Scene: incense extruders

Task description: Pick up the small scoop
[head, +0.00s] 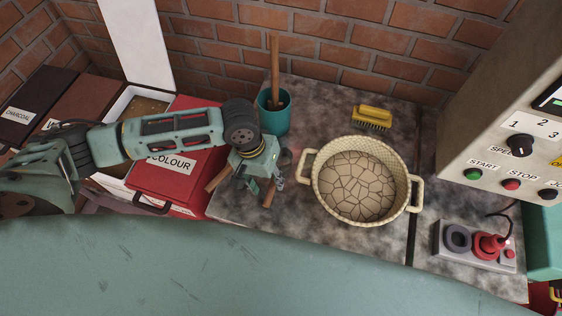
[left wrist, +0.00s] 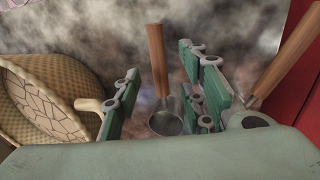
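A small metal scoop with a wooden handle (left wrist: 157,58) lies on the stone worktop; its round bowl (left wrist: 167,123) also shows in the left wrist view. In the head view its handle (head: 268,194) shows below my left gripper (head: 266,184). My left gripper (left wrist: 155,92) is open in the left wrist view, with green finger pads on both sides of the scoop and visible gaps. A second wooden-handled tool (left wrist: 284,58) lies beside it, near the red box; its head is mostly hidden by my gripper. My right gripper is not in view.
A woven two-handled basket (head: 317,180) stands right of the gripper. A teal pot (head: 273,118) with a wooden stick and a yellow brush (head: 372,117) are behind. A red box (head: 178,187) is left. A control box (head: 472,262) sits at the right.

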